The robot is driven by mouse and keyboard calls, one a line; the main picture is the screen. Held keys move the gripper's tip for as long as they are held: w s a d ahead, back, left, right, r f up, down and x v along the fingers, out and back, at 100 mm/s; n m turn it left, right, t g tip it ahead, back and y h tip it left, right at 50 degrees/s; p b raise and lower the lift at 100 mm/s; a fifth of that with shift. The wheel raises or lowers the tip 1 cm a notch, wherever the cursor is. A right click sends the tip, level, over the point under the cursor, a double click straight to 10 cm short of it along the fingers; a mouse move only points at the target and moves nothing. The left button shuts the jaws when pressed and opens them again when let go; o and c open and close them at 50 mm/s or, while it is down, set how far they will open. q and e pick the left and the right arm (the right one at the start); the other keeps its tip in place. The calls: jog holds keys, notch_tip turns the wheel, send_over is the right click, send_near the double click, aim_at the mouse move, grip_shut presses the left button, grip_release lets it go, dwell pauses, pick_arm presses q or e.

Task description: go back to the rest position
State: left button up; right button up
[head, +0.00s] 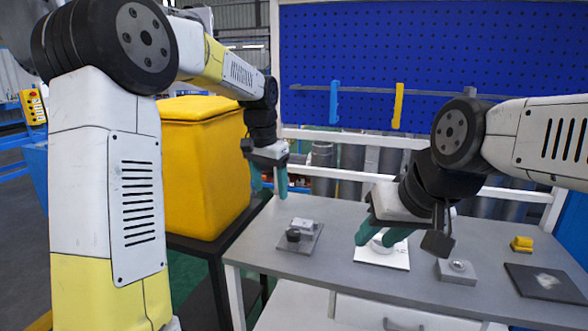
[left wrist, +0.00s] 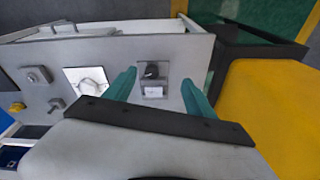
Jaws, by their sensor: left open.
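My left gripper (head: 270,188) hangs in the air above the left end of the table, its teal fingers apart and empty. In the left wrist view its fingers (left wrist: 158,88) stand on either side of a grey plate with a black knob and a light block (left wrist: 152,78); this plate lies on the table below. My right gripper (head: 380,237) points down at a white round part (head: 385,243) on a white plate (head: 382,259). Its fingers are spaced apart; whether they touch the round part is unclear.
The grey table (head: 330,262) also bears a grey block with a round top (head: 457,270), a yellow piece (head: 522,244) and a dark mat (head: 530,281). A yellow bin (head: 200,170) stands left of the table. A blue pegboard (head: 430,50) is behind.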

pick_arm(q)
jog(key=s+a+r+n+t, duration=0.1)
jog(key=s+a+r, duration=0.2)
jog(key=s, duration=0.4)
jog(key=s+a+r+n+t, duration=0.1)
jog(key=s+a+r+n, duration=0.15)
jog(key=s, duration=0.35)
jog(key=s+a+f+n+t+h, duration=0.1)
jog(key=s+a+f+n+t, duration=0.1)
jog(key=s, duration=1.1)
jog(key=shift+s+a+f, duration=0.2)
jog(key=shift+f, duration=0.15)
jog(key=shift+n, duration=0.25)
